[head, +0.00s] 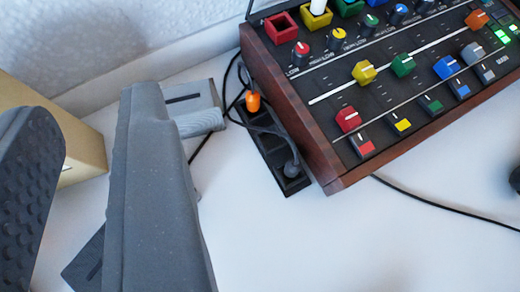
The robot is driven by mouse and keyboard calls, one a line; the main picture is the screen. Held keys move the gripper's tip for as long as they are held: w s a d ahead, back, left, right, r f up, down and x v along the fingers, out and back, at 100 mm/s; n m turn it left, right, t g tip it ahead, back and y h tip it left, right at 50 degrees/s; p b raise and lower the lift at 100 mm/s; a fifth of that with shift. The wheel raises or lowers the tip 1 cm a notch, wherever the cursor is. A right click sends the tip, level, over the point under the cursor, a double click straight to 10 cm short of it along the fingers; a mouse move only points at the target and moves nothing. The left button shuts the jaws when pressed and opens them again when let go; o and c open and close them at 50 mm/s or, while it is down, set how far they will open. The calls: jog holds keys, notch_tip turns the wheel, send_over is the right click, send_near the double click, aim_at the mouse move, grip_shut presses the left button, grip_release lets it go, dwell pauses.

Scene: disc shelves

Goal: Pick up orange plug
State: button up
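The orange plug (253,101) is small and stands at the far end of a black power strip (271,152), just left of the mixer's wooden side. A dark cable runs close beside it. Whether it is seated in a socket I cannot tell. My gripper (85,105) is at the left of the head view, its two grey fingers wide apart with nothing between them. The left finger shows its dimpled pad. The plug is to the right of the right finger, clear of it.
A mixer (385,90) with coloured knobs and wooden sides fills the upper right. A grey plug (291,169) sits in the strip's near end. A grey slotted block (192,103) and a cylinder (199,122) lie behind my right finger. A beige box (87,150) stands left. The front table is clear.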

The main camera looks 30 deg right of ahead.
aim_at(253, 104)
jog(key=s+d+f+m+g+h, duration=0.1)
jog(key=d+f+h, duration=0.1)
jog(key=f, duration=0.5)
jog(key=s+d+f+h, duration=0.1)
jog(key=d+f+h, duration=0.15)
jog(key=f, duration=0.45)
jog(key=shift+y, duration=0.45)
jog(key=b+x, duration=0.1)
jog(key=x, duration=0.6)
jog(key=b+x, duration=0.2)
jog(key=x, duration=0.5)
jog(key=shift+s+d+f, duration=0.15)
jog(key=shift+f, duration=0.1)
grip_shut()
